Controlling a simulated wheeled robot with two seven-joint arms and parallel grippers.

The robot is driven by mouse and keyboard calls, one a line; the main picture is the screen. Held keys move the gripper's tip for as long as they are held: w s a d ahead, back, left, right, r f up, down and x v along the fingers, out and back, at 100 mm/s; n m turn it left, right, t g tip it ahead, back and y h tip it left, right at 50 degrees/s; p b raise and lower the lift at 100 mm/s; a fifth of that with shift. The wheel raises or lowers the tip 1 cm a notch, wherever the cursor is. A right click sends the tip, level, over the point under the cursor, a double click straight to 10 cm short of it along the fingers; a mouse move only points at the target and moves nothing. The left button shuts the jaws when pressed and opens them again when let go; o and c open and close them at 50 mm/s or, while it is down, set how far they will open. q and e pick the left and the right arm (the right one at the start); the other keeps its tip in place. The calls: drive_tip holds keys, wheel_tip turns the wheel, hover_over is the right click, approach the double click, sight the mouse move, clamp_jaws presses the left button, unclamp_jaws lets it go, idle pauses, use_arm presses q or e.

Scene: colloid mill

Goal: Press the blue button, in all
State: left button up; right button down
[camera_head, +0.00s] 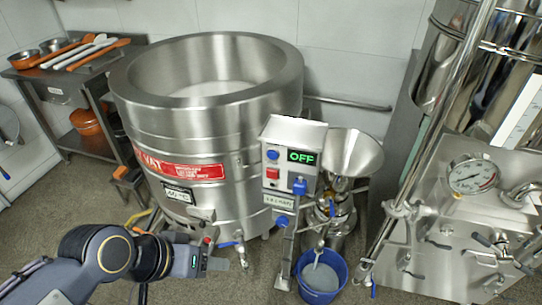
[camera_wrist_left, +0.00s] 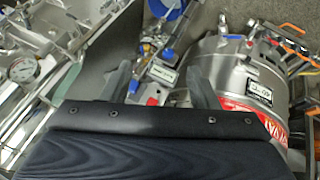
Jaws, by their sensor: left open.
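The grey control box (camera_head: 293,146) stands on a post in front of the steel vat, its green display reading OFF. On its face are a blue button (camera_head: 272,154) at the upper left, a red button (camera_head: 273,174) below it, and a blue knob (camera_head: 299,186) at the lower right. Another blue part (camera_head: 281,221) sits lower on the post. My left gripper (camera_head: 228,254) is open and empty, low in front of the vat, left of and below the box, touching no button. In the left wrist view, the box (camera_wrist_left: 163,74) shows between the open fingers (camera_wrist_left: 160,86). My right gripper is out of view.
The big steel vat (camera_head: 205,130) stands behind my left arm. A steel funnel (camera_head: 350,155) and a blue bucket (camera_head: 320,278) are right of the post. Steel equipment with a gauge (camera_head: 472,178) fills the right. A shelf (camera_head: 60,88) with utensils stands at left.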

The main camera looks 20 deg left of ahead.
use_arm(q)
clamp_jaws()
idle(1.4)
